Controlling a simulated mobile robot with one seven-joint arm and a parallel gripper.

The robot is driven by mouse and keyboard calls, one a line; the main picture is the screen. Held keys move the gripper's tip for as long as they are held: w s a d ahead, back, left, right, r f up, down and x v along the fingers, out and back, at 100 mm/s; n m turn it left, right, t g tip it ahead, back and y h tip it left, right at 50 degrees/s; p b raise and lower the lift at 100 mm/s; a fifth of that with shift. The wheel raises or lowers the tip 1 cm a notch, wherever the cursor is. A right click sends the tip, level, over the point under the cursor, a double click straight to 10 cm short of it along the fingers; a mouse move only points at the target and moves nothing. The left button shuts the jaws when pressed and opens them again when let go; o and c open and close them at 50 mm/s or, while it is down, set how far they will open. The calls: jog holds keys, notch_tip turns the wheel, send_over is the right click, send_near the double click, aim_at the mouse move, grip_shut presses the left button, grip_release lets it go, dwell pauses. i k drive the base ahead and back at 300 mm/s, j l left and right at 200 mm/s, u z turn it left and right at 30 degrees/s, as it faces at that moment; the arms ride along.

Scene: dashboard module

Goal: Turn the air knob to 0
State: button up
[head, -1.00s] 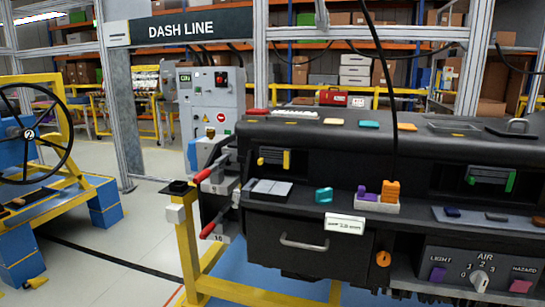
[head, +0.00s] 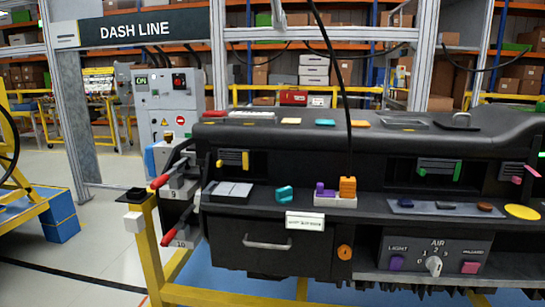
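The air knob (head: 434,265) is a small white knob on the grey control panel (head: 405,245) at the lower right of the dashboard. The word AIR stands above it, with small numbers around it. The knob's pointer seems to face roughly upward, but it is too small to tell which number it marks. A purple LIGHT button (head: 396,263) is left of the knob and a pink HAZARD button (head: 470,267) is right of it. My gripper is not in view, and nothing covers the knob.
The black dashboard (head: 290,150) spans the middle and right, on a yellow frame (head: 225,295). A drawer with a handle (head: 268,244) and an orange round knob (head: 344,252) are left of the panel. Red-handled clamps (head: 160,181) stick out at its left end. A black cable (head: 335,80) hangs in front.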

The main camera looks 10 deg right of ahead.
aim_at(434, 263)
jog(key=z, duration=1.4)
